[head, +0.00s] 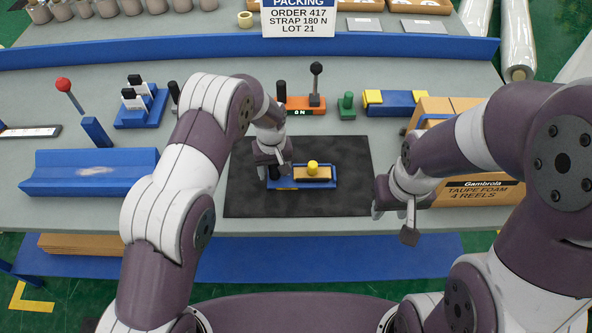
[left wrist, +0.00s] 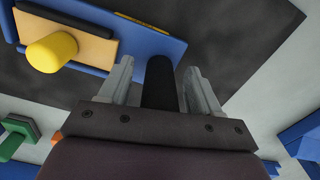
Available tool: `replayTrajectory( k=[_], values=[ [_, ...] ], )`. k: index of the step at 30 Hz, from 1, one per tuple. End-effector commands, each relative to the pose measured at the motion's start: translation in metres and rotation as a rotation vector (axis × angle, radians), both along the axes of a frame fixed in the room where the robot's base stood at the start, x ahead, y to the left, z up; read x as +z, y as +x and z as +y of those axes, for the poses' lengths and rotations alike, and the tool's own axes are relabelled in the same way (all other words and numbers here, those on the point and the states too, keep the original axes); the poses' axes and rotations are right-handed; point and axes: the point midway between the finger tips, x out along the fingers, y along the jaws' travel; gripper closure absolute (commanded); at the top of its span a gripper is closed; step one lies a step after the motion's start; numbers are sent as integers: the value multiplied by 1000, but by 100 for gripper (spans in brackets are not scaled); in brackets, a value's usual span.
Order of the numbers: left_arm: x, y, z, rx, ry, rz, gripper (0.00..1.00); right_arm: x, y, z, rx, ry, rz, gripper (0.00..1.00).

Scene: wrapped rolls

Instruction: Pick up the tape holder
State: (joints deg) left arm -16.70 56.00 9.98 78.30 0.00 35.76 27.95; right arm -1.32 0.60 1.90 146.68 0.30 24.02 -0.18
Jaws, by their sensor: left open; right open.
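A blue holder (head: 315,186), which I take for the tape holder, lies on the black mat (head: 240,203). It carries a tan block with a yellow knob (head: 312,166). My left gripper (head: 274,172) is over its left end, partly hiding it. In the left wrist view the blue base (left wrist: 152,38) and yellow knob (left wrist: 52,52) are at upper left. A black upright post (left wrist: 159,82) stands between the open left fingers (left wrist: 160,88); whether they touch it I cannot tell. My right gripper (head: 393,213) is open and empty by the mat's right edge.
A labelled cardboard box (head: 480,193) stands right of the mat. A blue trough (head: 88,183) lies at left. Behind the mat are an orange switch box (head: 300,105), a green knob (head: 346,106) and a blue-yellow block (head: 395,103). A blue rail (head: 200,53) crosses the back.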

Motion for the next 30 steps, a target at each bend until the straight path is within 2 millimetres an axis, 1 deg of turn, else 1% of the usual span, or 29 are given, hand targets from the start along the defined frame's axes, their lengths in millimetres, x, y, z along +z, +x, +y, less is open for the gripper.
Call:
replayTrajectory(
  k=[3, 7, 8, 9, 11, 12, 13, 14, 23, 26, 30],
  values=[
    [-6, 0, 0, 0, 0, -1, 37, 1, 0, 0, 0, 0, 1, 57],
    [-6, 0, 0, 0, 0, -1, 37, 0, 0, 0, 0, 0, 1, 57],
    [-6, 0, 0, 0, 0, -1, 40, 0, 0, 0, 0, 0, 1, 57],
    [-6, 0, 0, 0, 0, -1, 53, 0, 0, 0, 0, 0, 1, 57],
    [-6, 0, 0, 0, 0, -1, 73, 0, 0, 0, 0, 0, 1, 57],
    [-6, 0, 0, 0, 0, -1, 86, 0, 0, 0, 0, 0, 1, 57],
    [-6, 0, 0, 0, 0, -1, 95, 0, 0, 0, 0, 0, 1, 57],
    [-6, 0, 0, 0, 0, -1, 100, 0, 0, 0, 0, 0, 1, 57],
    [-4, 1, 0, 0, -1, -2, 100, 0, 0, 0, 0, 0, 1, 57],
    [1, 1, 0, 0, -1, -3, 100, -2, 0, 0, 0, 0, 1, 57],
    [13, 1, 0, 0, -1, -3, 100, -6, 0, 0, 0, 0, 1, 57]
  ],
)
